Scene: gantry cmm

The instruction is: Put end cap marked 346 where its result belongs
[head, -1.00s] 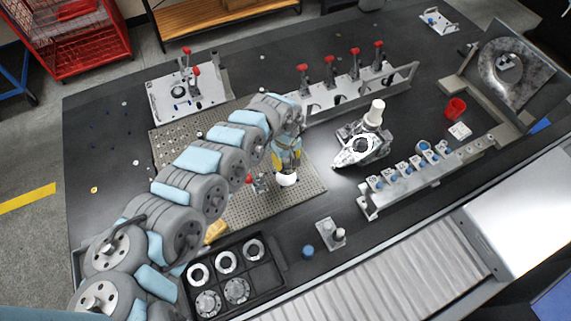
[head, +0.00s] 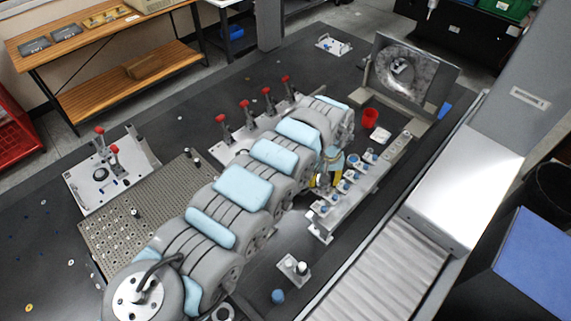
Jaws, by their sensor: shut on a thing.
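My gripper (head: 323,187), grey with yellow parts, is at the end of my arm near the left side of a pale fixture rail (head: 318,226). It is shut on a small part that is mostly hidden, and I cannot read any marking on it. No number 346 is legible anywhere. The rail carries a row of blue-topped pieces (head: 368,155). One metal ring (head: 222,313) shows at the bottom edge, partly hidden by my arm.
A red cup (head: 370,118) and a white block (head: 380,134) stand beyond the rail. A conveyor (head: 375,280) runs along the right. Red-handled clamps (head: 245,106) line the left.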

